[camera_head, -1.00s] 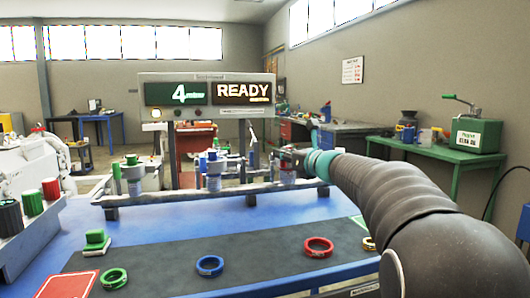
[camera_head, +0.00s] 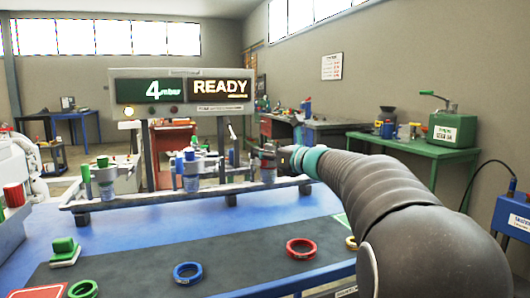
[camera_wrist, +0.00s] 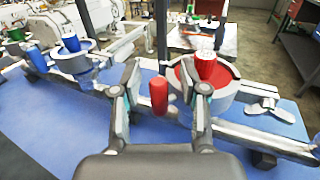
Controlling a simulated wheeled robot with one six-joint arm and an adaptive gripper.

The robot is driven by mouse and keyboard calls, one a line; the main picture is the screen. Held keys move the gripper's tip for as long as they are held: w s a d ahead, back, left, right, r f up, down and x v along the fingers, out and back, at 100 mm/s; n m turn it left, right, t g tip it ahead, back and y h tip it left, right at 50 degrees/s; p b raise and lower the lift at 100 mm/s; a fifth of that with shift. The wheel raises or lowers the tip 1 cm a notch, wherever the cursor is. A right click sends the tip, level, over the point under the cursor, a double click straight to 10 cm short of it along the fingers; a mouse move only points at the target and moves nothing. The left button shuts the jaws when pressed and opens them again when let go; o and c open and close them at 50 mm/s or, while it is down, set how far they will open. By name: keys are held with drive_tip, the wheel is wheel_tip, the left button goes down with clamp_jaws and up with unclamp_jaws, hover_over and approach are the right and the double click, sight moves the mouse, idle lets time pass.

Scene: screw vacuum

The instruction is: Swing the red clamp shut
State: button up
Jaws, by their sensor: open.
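The red clamp shows in the wrist view, with a red-topped round fitting (camera_wrist: 222,82) on the rail and an upright red handle (camera_wrist: 158,95) left of it. My gripper (camera_wrist: 166,92) is open, one finger on each side of the handle. The handle stands between the fingers with visible gaps, and I cannot tell whether either one touches it. In the head view my gripper (camera_head: 270,155) is at the right end of the rail and hides most of the red clamp.
A blue clamp (camera_wrist: 70,50) with a blue handle (camera_wrist: 37,58) is on the same rail (camera_head: 130,202), left of the red one. A green clamp (camera_head: 105,172) is further left. Blue (camera_head: 187,272) and red (camera_head: 301,248) rings lie on the dark mat. A display panel (camera_head: 180,90) stands behind.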

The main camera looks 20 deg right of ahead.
drive_tip(key=shift+s+d, duration=0.1)
drive_tip(key=v, duration=1.1)
drive_tip(key=shift+s+d, duration=0.2)
drive_tip(key=shift+s, duration=0.15)
